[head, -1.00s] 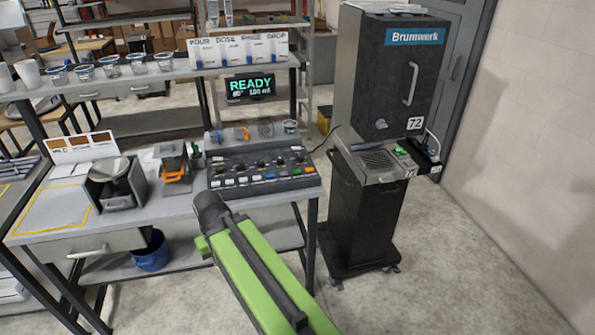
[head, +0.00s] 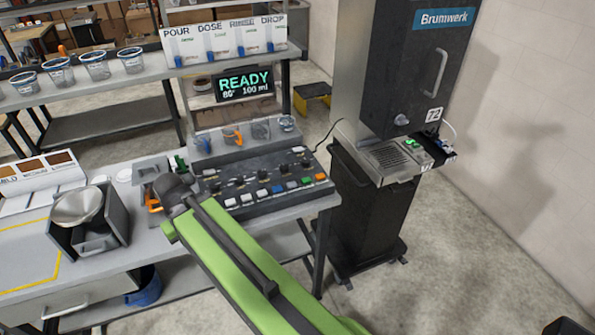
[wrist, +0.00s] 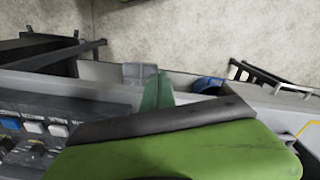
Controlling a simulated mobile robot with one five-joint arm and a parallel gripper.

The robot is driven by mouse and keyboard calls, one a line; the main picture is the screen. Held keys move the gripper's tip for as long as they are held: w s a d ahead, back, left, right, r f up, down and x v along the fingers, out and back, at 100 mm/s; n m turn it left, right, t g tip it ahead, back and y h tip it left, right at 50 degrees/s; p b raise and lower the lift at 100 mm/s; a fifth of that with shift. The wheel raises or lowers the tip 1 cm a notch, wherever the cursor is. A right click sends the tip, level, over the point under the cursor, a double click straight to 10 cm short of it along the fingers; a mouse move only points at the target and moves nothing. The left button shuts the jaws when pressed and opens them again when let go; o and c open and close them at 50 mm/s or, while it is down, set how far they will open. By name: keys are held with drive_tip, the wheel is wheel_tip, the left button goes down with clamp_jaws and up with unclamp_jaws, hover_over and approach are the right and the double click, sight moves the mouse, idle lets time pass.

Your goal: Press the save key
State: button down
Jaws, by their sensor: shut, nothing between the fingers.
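The dark control panel (head: 268,178) lies on the bench, with several knobs and a front row of white, black, blue, orange and green keys. Its lettering is too small to read in the head view, so I cannot tell which key is save.
A lit READY display (head: 244,84) stands behind the panel. The tall Brumwerk machine (head: 410,70) is at the right on a black cart (head: 372,225). Open floor lies in front of the cart.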

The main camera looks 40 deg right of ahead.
sight(309, 181)
drive_tip(key=w+d+r+m+t+y, duration=0.1)
drive_tip(key=d, duration=0.5)
drive_tip(key=w+d+r+m+t+y+p, duration=0.1)
drive_tip(key=w+d, duration=0.1)
drive_tip(key=d, duration=0.5)
drive_tip(key=w+d+r+t+y+p, duration=0.1)
drive_tip(key=d+r, duration=0.1)
drive_tip(key=d, duration=0.5)
drive_tip(key=shift+w+m, duration=0.3)
drive_tip(key=shift+m, duration=0.1)
drive_tip(key=d+r+t, duration=0.1)
drive_tip(key=d, duration=0.2)
drive_tip(key=s+d+m, duration=0.1)
drive_tip(key=d, duration=0.3)
drive_tip(key=d+r+t, duration=0.1)
drive_tip(key=d, duration=0.2)
drive_tip(key=shift+s+d+r+t+p, duration=0.15)
drive_tip(key=shift+d+r+t+p, duration=0.15)
drive_tip(key=shift+d+r+p, duration=0.1)
drive_tip(key=s+d+r+m+t, duration=0.1)
drive_tip(key=s+d+r, duration=0.1)
drive_tip(key=d, duration=0.5)
drive_tip(key=s+d+r+m+t, duration=0.1)
drive_tip(key=s+d+r+t, duration=0.1)
drive_tip(key=d, duration=0.5)
drive_tip(key=shift+s+d+h+p, duration=0.4)
drive_tip(key=shift+s, duration=0.45)
wheel_tip(309, 181, down, 9)
drive_tip(key=b, duration=0.9)
drive_tip(key=shift+r, duration=0.1)
